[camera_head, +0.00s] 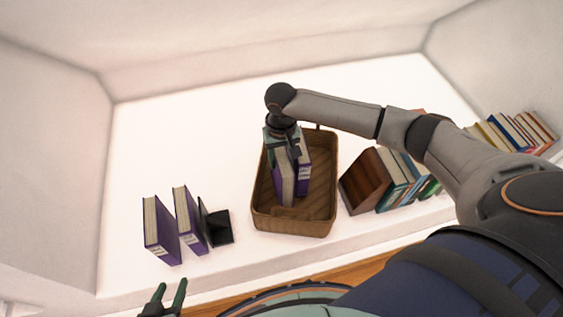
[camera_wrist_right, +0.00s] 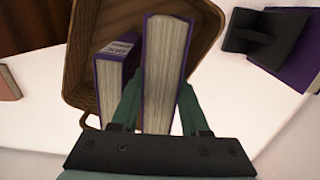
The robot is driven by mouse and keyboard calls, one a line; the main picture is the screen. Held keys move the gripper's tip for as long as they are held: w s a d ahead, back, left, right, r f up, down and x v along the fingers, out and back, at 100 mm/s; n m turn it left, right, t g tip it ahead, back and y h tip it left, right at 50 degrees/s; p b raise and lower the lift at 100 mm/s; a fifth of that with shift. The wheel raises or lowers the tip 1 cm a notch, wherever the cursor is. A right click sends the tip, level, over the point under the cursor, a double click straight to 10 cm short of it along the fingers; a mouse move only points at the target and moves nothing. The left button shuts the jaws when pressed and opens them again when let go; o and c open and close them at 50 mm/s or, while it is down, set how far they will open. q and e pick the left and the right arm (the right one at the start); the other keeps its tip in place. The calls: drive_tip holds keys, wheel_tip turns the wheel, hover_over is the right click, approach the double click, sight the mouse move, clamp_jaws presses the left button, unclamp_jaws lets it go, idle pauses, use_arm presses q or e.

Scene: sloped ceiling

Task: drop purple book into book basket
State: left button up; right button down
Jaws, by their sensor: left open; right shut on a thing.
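The book basket (camera_head: 328,205) is a brown woven basket on the white ledge, near the middle of the head view. My right gripper (camera_head: 284,160) is shut on a purple book (camera_head: 285,184) with pale pages, held upright over or inside the basket. In the right wrist view the held purple book (camera_wrist_right: 166,65) is between the green fingers. Another purple book (camera_head: 304,172) stands in the basket beside it and also shows in the wrist view (camera_wrist_right: 115,85). How far the held book is above the basket floor is unclear. My left gripper (camera_head: 168,295) is open and empty at the bottom left.
Two purple books (camera_head: 160,231) stand left of the basket, beside a black bookend (camera_head: 217,226). A brown wooden block (camera_head: 365,179) and several leaning books (camera_head: 395,172) stand right of it. More books (camera_head: 512,132) are at the far right.

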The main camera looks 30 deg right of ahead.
drive_tip(key=shift+w+f, duration=0.1)
drive_tip(key=shift+f, duration=0.5)
drive_tip(key=shift+f, duration=0.6)
drive_tip(key=shift+c, duration=2)
unclamp_jaws()
